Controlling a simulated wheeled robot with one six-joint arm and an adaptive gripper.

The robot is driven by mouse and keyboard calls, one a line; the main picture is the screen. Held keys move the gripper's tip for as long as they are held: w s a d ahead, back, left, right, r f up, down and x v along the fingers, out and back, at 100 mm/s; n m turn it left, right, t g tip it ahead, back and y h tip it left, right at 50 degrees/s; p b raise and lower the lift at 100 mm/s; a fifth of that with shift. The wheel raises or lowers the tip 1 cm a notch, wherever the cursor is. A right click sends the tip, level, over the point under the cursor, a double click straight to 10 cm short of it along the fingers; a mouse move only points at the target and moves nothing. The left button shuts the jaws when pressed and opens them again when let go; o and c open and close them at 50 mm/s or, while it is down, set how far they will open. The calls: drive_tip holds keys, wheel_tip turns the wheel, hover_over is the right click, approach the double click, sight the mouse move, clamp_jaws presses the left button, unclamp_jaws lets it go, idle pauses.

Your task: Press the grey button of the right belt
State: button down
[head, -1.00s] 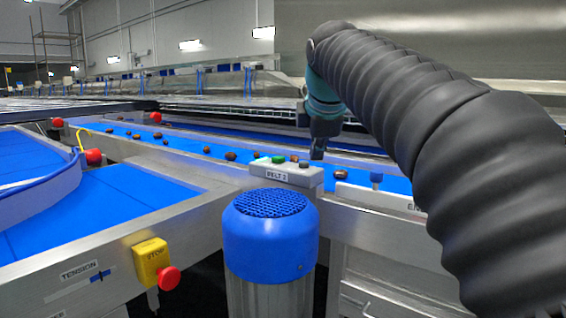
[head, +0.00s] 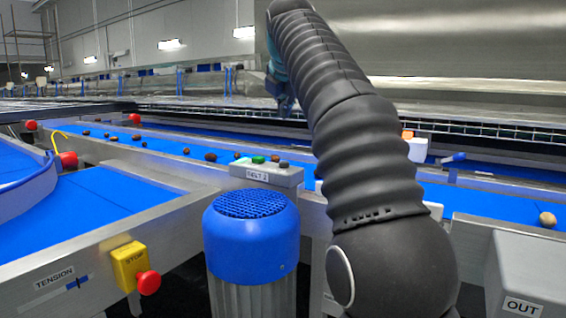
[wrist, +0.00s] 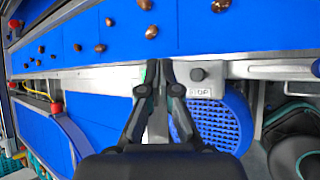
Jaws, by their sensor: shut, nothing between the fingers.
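A grey control box (head: 283,178) labelled BELT 2 stands on the near rail of the blue belt. In the wrist view the grey button (wrist: 197,74) shows right of my fingertips. The green button is mostly hidden behind a finger there. My gripper (head: 286,109) is shut and empty, pointing down, and appears above and behind the box in the head view. Its fingertips (wrist: 159,66) show close together in the wrist view.
A blue-capped motor (head: 252,240) stands before the box. A yellow stop box (head: 129,266) with a red button is at lower left. Another white box (head: 418,150) with an orange top is partly behind my arm. Several dates lie on the blue belt (head: 480,202).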

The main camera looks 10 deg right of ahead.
sight(285, 162)
drive_tip(key=shift+f, duration=0.15)
drive_tip(key=shift+f+b, duration=2.1)
drive_tip(key=shift+f, duration=2.55)
drive_tip(key=shift+f+b, duration=0.4)
drive_tip(key=shift+f, duration=0.1)
drive_tip(key=shift+r+p, duration=0.95)
drive_tip(key=shift+p, duration=0.15)
